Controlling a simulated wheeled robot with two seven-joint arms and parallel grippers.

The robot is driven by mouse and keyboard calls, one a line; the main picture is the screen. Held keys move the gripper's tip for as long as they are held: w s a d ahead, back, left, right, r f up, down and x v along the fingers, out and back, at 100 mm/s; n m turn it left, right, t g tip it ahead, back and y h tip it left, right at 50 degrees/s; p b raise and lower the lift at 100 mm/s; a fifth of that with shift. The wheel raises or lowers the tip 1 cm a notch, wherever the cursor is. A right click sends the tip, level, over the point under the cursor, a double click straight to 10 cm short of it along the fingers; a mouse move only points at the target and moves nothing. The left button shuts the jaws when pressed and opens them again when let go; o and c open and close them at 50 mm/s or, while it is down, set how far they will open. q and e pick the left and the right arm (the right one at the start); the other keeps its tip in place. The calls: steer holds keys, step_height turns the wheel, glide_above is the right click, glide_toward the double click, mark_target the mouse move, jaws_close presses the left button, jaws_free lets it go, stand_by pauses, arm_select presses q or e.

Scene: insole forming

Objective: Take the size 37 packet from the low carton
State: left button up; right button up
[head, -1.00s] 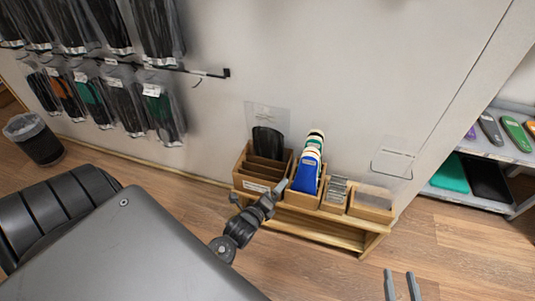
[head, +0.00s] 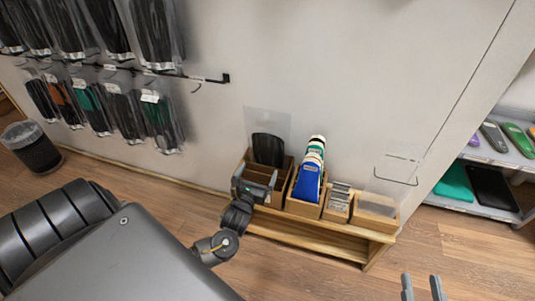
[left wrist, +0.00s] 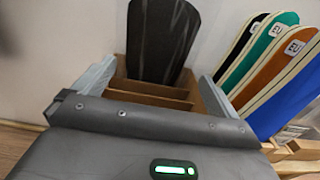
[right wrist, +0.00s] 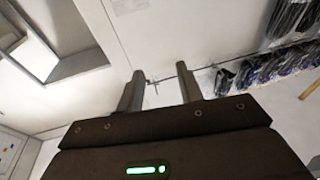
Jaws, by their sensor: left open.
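The low carton (head: 232,190) is a brown divided box at the left end of a low wooden bench by the wall. One packet with a black insole (head: 268,148) stands upright at its back. The left wrist view shows this packet (left wrist: 160,40) beyond bare carton dividers (left wrist: 150,88); I can read no size on it. My left gripper (head: 258,178) is over the carton, open and empty, its fingers spread left and right in front of the packet, apart from it. My right gripper (head: 422,288) is open and empty, low at the right, away from the bench.
Small boxes (head: 338,203) follow along the bench (head: 300,238). Packets hang on wall rails (head: 155,115) at left. A bin (head: 32,150) and a shelf (head: 480,185) stand at the sides.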

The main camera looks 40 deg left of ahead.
mark_target(266, 153)
arm_select(q)
steer(key=b+x, duration=0.3)
steer(key=x, duration=0.5)
steer(key=shift+a+f, duration=0.15)
steer(key=shift+f, duration=0.05)
steer(key=shift+w+a+r, duration=0.15)
steer(key=shift+w+a, duration=0.05)
steer(key=shift+w, duration=0.3)
arm_select(e)
steer(key=s+d+r+t+y, duration=0.1)
steer(key=d+r+t, duration=0.2)
steer(key=r+t, duration=0.3)
steer(key=shift+s+m+t+y, duration=0.2)
steer(key=shift+m+t+y, duration=0.1)
steer(key=shift+m+y, duration=0.1)
arm_select(q)
steer(key=shift+c, duration=0.4)
arm_select(e)
steer(key=shift+d, duration=0.1)
arm_select(q)
steer(key=c, duration=1)
